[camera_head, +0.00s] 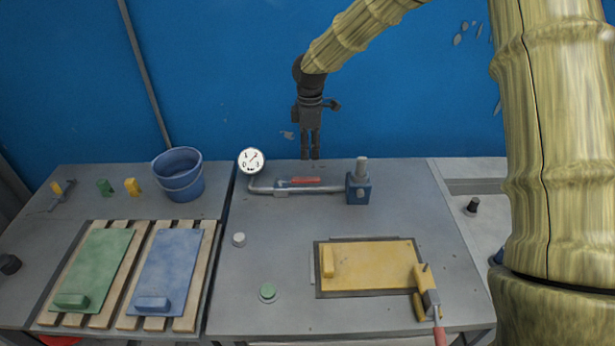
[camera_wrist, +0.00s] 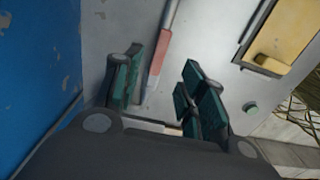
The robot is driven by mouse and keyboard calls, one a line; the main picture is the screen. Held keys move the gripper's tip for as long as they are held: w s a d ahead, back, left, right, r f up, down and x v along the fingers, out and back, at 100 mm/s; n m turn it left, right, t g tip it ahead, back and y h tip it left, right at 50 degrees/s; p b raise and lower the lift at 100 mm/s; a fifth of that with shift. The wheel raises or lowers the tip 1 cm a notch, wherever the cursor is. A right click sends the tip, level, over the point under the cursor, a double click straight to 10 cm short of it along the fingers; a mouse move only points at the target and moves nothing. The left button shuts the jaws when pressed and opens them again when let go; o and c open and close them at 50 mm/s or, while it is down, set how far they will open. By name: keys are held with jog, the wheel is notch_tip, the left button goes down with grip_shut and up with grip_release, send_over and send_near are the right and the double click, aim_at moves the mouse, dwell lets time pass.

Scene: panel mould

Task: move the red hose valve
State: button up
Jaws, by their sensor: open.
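The red hose valve shows as a red lever (camera_head: 305,180) on the grey pipe (camera_head: 325,189), between the round gauge and the blue block. It lies roughly in line with the pipe. In the wrist view the red lever (camera_wrist: 158,56) appears in the gap between the fingers, beyond their tips. My gripper (camera_head: 310,157) points down above the back of the table, just above the lever in the picture. Its fingers (camera_wrist: 165,78) are apart and hold nothing. I see no contact with the lever; the exact height is unclear.
The white gauge (camera_head: 251,160) and blue block (camera_head: 358,190) stand at the pipe's ends. A blue bucket (camera_head: 178,175) stands left. Bare table lies between pipe and panel.

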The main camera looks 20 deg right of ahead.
aim_at(309, 178)
notch_tip(309, 178, down, 11)
jog(key=p, duration=0.3)
jog(key=shift+s+a+r, duration=0.1)
jog(key=shift+r, duration=0.1)
dwell(0.3)
grip_shut()
